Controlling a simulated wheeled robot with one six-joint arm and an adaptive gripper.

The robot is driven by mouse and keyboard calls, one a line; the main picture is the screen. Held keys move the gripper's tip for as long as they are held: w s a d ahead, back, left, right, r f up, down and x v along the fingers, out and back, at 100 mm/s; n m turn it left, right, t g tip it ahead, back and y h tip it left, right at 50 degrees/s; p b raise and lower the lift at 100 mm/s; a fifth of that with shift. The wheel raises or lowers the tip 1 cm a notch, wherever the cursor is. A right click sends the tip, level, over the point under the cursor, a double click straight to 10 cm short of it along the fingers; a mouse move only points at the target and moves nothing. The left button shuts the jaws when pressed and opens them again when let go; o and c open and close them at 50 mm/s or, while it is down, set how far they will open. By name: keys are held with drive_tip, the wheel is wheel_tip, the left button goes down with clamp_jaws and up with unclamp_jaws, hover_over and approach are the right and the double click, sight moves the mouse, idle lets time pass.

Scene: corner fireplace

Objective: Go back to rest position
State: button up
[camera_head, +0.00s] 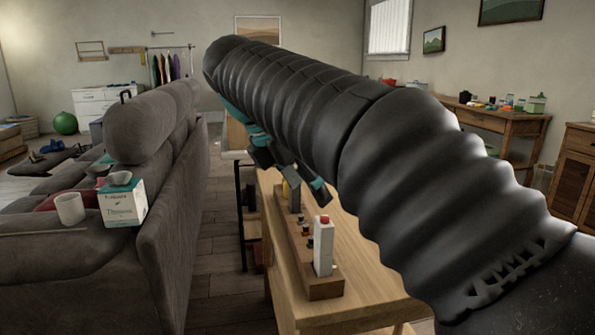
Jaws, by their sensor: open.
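My arm, in a black ribbed cover, stretches across the head view from the lower right to the upper middle. My gripper (292,178) shows partly below the arm, dark with teal parts. It is open, and I see nothing between its fingers. It hangs above the wooden table (365,270), over a wooden tray (326,287). A white carton with a red cap (323,246) stands upright in the near end of the tray. Small bottles stand behind it. The arm hides part of the table and the far end of the gripper.
A grey sofa (165,240) stands on the left, with a tissue box (123,203) and a white mug (70,208) on it. A floor aisle (218,235) runs between sofa and table. A wooden desk (488,120) with small items and a cabinet (575,175) stand at the right.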

drive_tip(key=s+d+f+m+y, duration=0.1)
drive_tip(key=s+d+f+m, duration=0.2)
drive_tip(key=d+m, duration=0.25)
drive_tip(key=s+d+f+m+y, duration=0.2)
drive_tip(key=s+d+f+m, duration=0.15)
drive_tip(key=d+m, duration=0.2)
drive_tip(key=s+d+f+m+t+y, duration=0.1)
drive_tip(key=s+d+f+m, duration=0.2)
drive_tip(key=s+f+m, duration=0.3)
drive_tip(key=s+d+f+m+t+y, duration=0.1)
drive_tip(key=s+d+f+m, duration=0.2)
drive_tip(key=s+f+m, duration=0.3)
wheel_tip(320, 180, down, 4)
drive_tip(key=shift+d+m, duration=0.4)
drive_tip(key=shift+m, duration=0.6)
drive_tip(key=shift+s, duration=0.1)
